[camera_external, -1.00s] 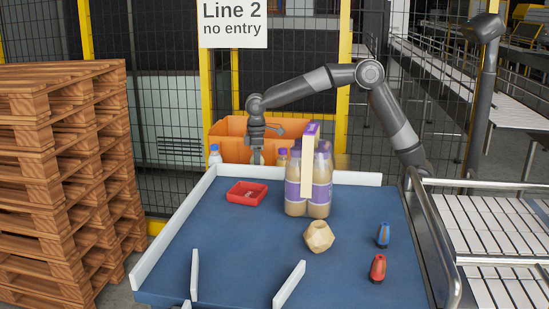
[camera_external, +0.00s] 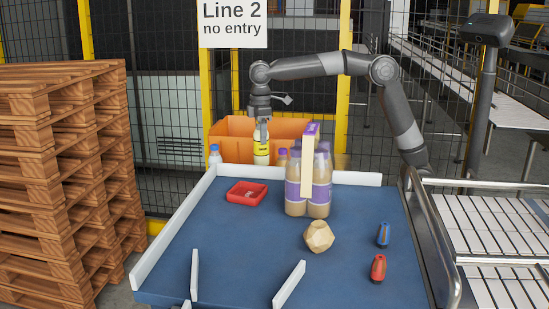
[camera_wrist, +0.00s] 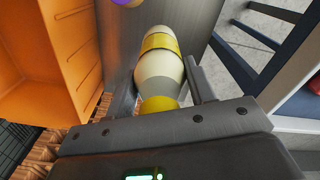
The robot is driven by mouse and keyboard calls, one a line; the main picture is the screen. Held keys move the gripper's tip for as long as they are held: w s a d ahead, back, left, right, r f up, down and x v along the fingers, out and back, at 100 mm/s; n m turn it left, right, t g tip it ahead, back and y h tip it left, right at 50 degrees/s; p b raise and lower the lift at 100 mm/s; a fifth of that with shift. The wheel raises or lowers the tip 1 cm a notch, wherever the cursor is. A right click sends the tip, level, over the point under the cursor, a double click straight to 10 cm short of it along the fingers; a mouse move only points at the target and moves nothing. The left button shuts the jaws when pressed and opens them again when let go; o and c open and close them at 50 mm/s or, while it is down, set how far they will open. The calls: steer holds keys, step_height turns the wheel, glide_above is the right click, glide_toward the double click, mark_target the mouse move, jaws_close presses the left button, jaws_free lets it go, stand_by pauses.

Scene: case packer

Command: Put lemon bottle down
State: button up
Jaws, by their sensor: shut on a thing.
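The lemon bottle (camera_external: 261,153) is pale cream with yellow bands. It hangs upright below my gripper (camera_external: 261,130), in front of the orange crate and behind the table's far white rim. In the wrist view the bottle (camera_wrist: 159,72) lies between the two fingers of my gripper (camera_wrist: 158,88), which is shut on it. A grey metal surface (camera_wrist: 190,18) shows beyond the bottle there. The bottle's lower end is partly hidden behind the rim in the external view, so I cannot tell whether it touches anything.
The orange crate (camera_external: 228,131) stands behind the table; its wall also fills the wrist view's left (camera_wrist: 45,60).

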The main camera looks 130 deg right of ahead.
steer(key=w+a+r+n, duration=0.1)
steer(key=a+r+n, duration=0.25)
steer(key=a, duration=0.65)
steer(key=a+r+n, duration=0.3)
steer(key=a+r, duration=0.2)
steer(key=a, duration=0.4)
steer(key=s+a+r+n, duration=0.3)
steer(key=a+r, duration=0.1)
steer(key=a, duration=0.4)
steer(key=s+a+r+n, duration=0.3)
steer(key=s+a, duration=0.1)
steer(key=a, duration=0.4)
steer(key=w+a+f, duration=0.3)
steer(key=a+f, duration=0.7)
steer(key=a, duration=0.1)
steer(key=shift+w+f, duration=0.2)
steer(key=shift+f, duration=0.15)
steer(key=shift+a+n, duration=0.1)
steer(key=shift+n, duration=0.15)
steer(key=o, duration=1.2)
steer(key=shift+f, duration=0.15)
steer(key=shift+c, duration=0.2)
